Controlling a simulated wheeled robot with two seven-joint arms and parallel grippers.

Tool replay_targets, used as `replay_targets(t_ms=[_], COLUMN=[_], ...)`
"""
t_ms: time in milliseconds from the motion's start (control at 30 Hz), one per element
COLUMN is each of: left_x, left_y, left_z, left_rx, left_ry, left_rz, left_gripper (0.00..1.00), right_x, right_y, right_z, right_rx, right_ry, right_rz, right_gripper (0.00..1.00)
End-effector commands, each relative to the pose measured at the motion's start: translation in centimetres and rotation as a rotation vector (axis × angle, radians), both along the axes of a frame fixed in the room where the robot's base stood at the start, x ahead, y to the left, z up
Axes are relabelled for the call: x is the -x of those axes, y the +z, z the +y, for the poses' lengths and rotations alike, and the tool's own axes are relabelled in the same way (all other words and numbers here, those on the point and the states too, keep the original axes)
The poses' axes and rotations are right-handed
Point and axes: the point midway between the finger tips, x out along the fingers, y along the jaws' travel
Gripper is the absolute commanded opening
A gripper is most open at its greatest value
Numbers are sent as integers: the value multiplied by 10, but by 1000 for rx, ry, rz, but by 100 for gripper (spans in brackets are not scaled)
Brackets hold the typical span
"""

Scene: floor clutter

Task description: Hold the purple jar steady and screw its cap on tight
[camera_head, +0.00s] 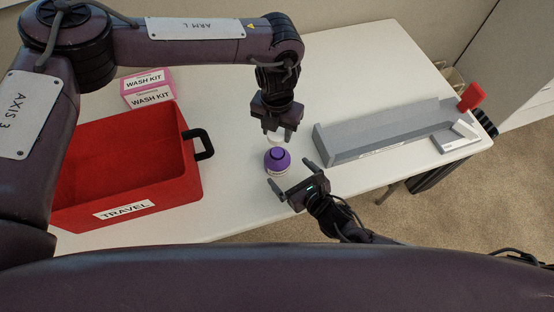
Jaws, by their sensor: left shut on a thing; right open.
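The purple jar (277,162) stands upright on the white table, with a dark neck on top. My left gripper (279,135) points down above the jar and is shut on the white cap (275,137). The cap is partly hidden by the fingers, and a small gap seems to show between it and the jar's neck. My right gripper (289,174) is open at the lower right of the jar.
A red open case (180,190) labelled TRAVEL stands to the left, with a black handle facing the jar. The back middle of the white table (350,75) is clear.

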Motion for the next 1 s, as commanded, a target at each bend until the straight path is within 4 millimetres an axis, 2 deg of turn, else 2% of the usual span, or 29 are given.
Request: replay_targets(t_ms=[200, 400, 833, 867, 1000], left_x=[0, 0, 0, 0, 0], left_y=[0, 0, 0, 0, 0], left_z=[0, 0, 0, 0, 0], left_rx=[0, 0, 0, 0, 0], left_ry=[0, 0, 0, 0, 0], left_rz=[0, 0, 0, 0, 0], left_gripper=[22, 22, 22, 22, 22], right_x=[-34, -53, -59, -59, -59], right_y=[-15, -25, -29, -29, -29], right_z=[22, 34, 38, 38, 38], right_rx=[-2, 0, -1, -1, -1], right_ry=[-1, -1, 0, 0, 0], right_rz=[-1, -1, 0, 0, 0], right_gripper=[97, 97, 97, 95, 77])
